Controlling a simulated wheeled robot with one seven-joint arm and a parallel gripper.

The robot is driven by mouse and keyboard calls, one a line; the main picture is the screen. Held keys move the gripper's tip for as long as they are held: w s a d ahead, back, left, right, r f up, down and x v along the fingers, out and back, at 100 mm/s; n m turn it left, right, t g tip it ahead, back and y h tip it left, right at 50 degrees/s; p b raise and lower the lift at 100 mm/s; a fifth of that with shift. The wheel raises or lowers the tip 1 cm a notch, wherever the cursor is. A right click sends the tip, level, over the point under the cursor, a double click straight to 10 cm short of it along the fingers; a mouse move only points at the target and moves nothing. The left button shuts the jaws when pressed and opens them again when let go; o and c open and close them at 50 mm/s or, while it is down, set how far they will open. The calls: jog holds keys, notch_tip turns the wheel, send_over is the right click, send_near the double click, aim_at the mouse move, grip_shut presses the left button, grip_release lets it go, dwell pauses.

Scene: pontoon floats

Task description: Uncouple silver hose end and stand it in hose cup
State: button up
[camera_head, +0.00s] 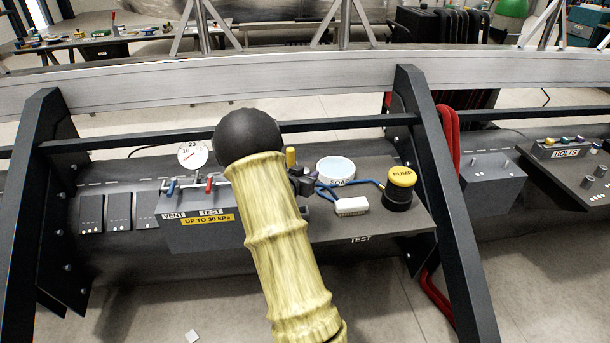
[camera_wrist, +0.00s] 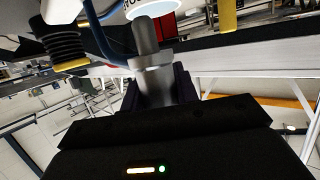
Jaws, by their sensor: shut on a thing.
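My gripper (camera_head: 303,184) is at the test bench, partly behind my yellow-sleeved arm in the head view. In the wrist view my gripper (camera_wrist: 160,92) is shut on a silver cylindrical hose end (camera_wrist: 150,78), which stands between the dark fingers. A blue hose (camera_head: 369,182) runs from the yellow-capped pump (camera_head: 402,180) toward the gripper. The blue hose (camera_wrist: 97,38) also shows beside the silver piece in the wrist view. Whether the end is still coupled is hidden. I cannot pick out the hose cup for certain; a yellow upright cylinder (camera_head: 291,156) stands just behind the gripper.
A white soap bowl (camera_head: 336,168) and a white brush (camera_head: 351,206) lie right of the gripper. A pressure gauge (camera_head: 193,155) and red and blue valve levers are left of my arm. A dark slanted frame post (camera_head: 441,190) rises on the right.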

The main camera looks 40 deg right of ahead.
jog(key=shift+w+a+r, duration=0.1)
jog(key=shift+w+a, duration=0.3)
jog(key=shift+a, duration=0.2)
jog(key=shift+d+f+b, duration=0.1)
jog(key=shift+f+b, duration=0.9)
jog(key=shift+f, duration=0.6)
jog(key=f, duration=0.1)
jog(key=f+b, duration=0.1)
jog(key=b, duration=0.1)
jog(key=shift+s+f, duration=0.25)
jog(key=shift+f, duration=0.15)
jog(key=shift+p, duration=0.3)
jog(key=shift+f+b, duration=1.35)
jog(key=shift+f, duration=0.6)
jog(key=o, duration=1.1)
jog(key=p+v, duration=0.2)
jog(key=v, duration=1.5)
jog(key=shift+r, duration=0.1)
